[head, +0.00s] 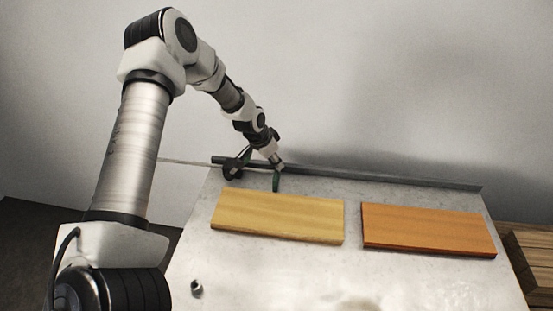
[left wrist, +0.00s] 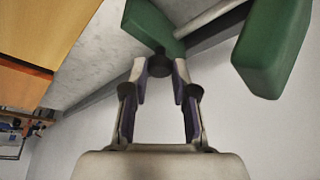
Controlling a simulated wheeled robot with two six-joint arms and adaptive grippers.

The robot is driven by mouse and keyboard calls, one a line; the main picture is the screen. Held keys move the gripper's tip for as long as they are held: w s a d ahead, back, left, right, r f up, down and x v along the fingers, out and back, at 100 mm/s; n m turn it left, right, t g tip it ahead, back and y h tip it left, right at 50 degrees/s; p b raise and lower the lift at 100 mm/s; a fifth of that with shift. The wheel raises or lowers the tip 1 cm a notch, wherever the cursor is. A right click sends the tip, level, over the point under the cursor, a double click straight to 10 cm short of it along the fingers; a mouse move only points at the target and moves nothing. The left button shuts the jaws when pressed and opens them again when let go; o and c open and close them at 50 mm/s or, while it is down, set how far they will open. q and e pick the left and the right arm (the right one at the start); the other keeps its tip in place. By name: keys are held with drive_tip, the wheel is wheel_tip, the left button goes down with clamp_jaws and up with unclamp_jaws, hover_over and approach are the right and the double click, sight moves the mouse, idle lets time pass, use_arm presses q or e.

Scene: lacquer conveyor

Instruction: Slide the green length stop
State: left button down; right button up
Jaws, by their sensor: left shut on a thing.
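The green length stop (head: 276,181) stands at the far left of the metal table, by the back rail. In the left wrist view its green block (left wrist: 152,24) shows at the top, with a small dark knob (left wrist: 160,64) on its near side. In the left wrist view the fingertips (left wrist: 159,72) are closed around the knob. The fingers partly hide the stop in the head view. My right gripper is not in view.
A metal rail (head: 380,178) runs along the table's (head: 205,210) back edge. A yellow board (head: 278,217) and an orange board (head: 428,229) lie in front. Another green block (left wrist: 274,45) and a pale rod (left wrist: 207,17) are close to the gripper.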

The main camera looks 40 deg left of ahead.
use_arm(q)
drive_tip(key=c, duration=0.9)
unclamp_jaws()
drive_tip(key=shift+s+d+f, duration=0.1)
drive_tip(key=shift+f, duration=0.15)
drive_tip(key=shift+w+f, duration=0.1)
drive_tip(key=shift+w, duration=0.1)
drive_tip(key=v, duration=1.2)
drive_tip(key=shift+w+a, duration=0.15)
drive_tip(key=shift+a, duration=0.1)
